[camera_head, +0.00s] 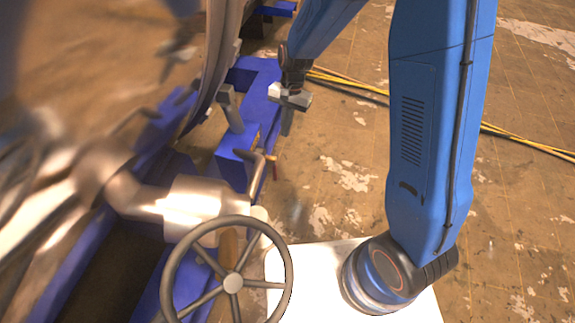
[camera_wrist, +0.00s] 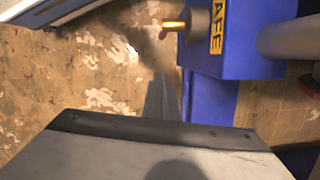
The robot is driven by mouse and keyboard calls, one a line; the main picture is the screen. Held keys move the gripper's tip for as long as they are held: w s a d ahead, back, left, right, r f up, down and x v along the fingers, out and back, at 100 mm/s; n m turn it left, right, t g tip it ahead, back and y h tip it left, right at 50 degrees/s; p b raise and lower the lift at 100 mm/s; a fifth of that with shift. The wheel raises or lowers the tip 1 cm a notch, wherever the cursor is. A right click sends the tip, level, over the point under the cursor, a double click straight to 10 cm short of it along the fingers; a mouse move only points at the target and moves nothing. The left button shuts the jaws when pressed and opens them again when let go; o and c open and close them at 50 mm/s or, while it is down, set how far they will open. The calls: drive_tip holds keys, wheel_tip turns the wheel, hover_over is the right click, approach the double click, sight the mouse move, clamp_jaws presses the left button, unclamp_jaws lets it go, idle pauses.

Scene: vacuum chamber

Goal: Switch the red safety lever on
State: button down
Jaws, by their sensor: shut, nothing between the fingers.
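In the wrist view, a blue box (camera_wrist: 240,62) carries a yellow label (camera_wrist: 217,32) on which the letters AFE can be read. Beside the label, a dark round hub (camera_wrist: 197,24) has a short brass-coloured rod (camera_wrist: 174,26) pointing left. A small red part (camera_wrist: 162,34), likely of the safety lever, shows at the rod's end; most of the lever is not clear. My gripper (camera_wrist: 160,90) is shut and empty, below and apart from the red part. In the head view, my gripper (camera_head: 287,124) points down to the right of the blue frame.
In the head view, the blue frame (camera_head: 236,150) and the chamber's metal pipe (camera_head: 190,205) lie to the left. A spoked handwheel (camera_head: 233,283) stands in front. A yellow cable (camera_head: 350,84) crosses the floor. Open floor (camera_head: 340,180) lies right of the frame.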

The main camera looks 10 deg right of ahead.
sight(275, 172)
drive_tip(key=shift+d+x, duration=0.25)
drive_tip(key=shift+x, duration=0.95)
drive_tip(key=shift+w, duration=0.1)
drive_tip(key=s+a+f, duration=0.3)
drive_tip(key=s+f, duration=0.2)
drive_tip(key=f, duration=0.4)
drive_tip(key=shift+s+a+f, duration=0.2)
drive_tip(key=shift+s+f, duration=0.05)
drive_tip(key=shift+f, duration=0.1)
drive_tip(key=shift+g, duration=0.3)
